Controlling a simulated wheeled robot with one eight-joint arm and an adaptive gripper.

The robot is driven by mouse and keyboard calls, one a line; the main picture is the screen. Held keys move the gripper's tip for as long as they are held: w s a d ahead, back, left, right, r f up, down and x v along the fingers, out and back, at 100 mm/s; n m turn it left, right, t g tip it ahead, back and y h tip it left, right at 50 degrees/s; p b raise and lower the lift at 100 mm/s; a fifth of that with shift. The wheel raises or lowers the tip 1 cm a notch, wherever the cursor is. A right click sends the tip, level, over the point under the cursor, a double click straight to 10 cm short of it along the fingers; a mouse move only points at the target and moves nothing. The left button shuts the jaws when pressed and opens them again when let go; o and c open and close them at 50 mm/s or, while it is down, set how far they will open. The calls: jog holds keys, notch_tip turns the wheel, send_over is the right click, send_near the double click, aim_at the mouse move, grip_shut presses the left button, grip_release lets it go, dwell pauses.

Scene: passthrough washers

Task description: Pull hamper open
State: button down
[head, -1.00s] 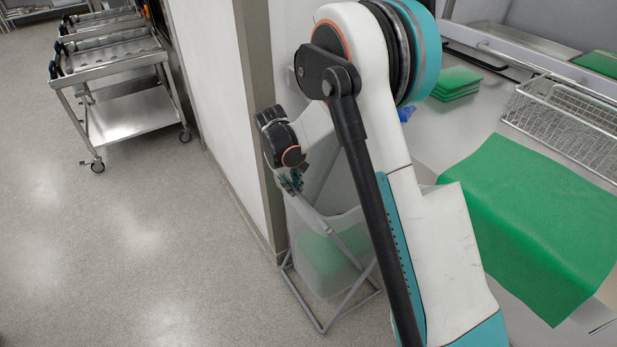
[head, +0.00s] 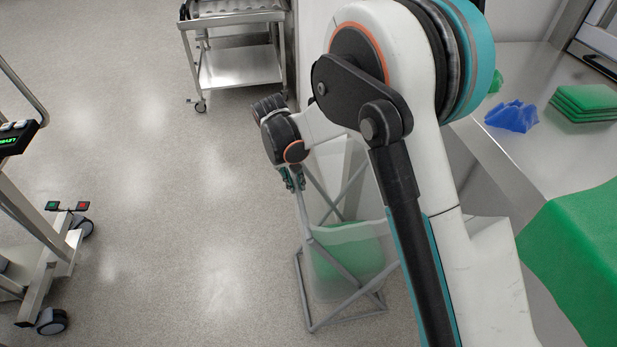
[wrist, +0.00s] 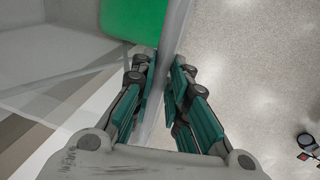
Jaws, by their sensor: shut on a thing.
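The hamper (head: 340,235) is a translucent bag on a grey crossed-leg metal frame, standing on the floor with green cloth (head: 355,258) inside it. In the head view my arm covers part of its right side. My gripper (head: 293,180) is at the hamper's upper left edge. In the wrist view my gripper (wrist: 160,100) has its teal-padded fingers on both sides of the hamper's thin grey edge (wrist: 155,125), shut on it. The green cloth shows inside the hamper at the top of the wrist view.
A steel cart (head: 240,60) stands on the floor behind. Wheeled equipment (head: 40,270) is at the left. The counter at right holds blue cloth (head: 512,116), stacked green cloths (head: 588,102) and a large green sheet (head: 580,260). The floor left of the hamper is clear.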

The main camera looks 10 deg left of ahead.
jog(key=shift+s+a, duration=0.15)
jog(key=shift+a, duration=0.1)
jog(key=c, duration=1.6)
grip_release()
jog(key=shift+o, duration=0.2)
notch_tip(320, 180, up, 12)
jog(key=a, duration=0.2)
jog(key=shift+s+f, duration=0.15)
jog(key=shift+s, duration=0.15)
jog(key=shift+a, duration=0.1)
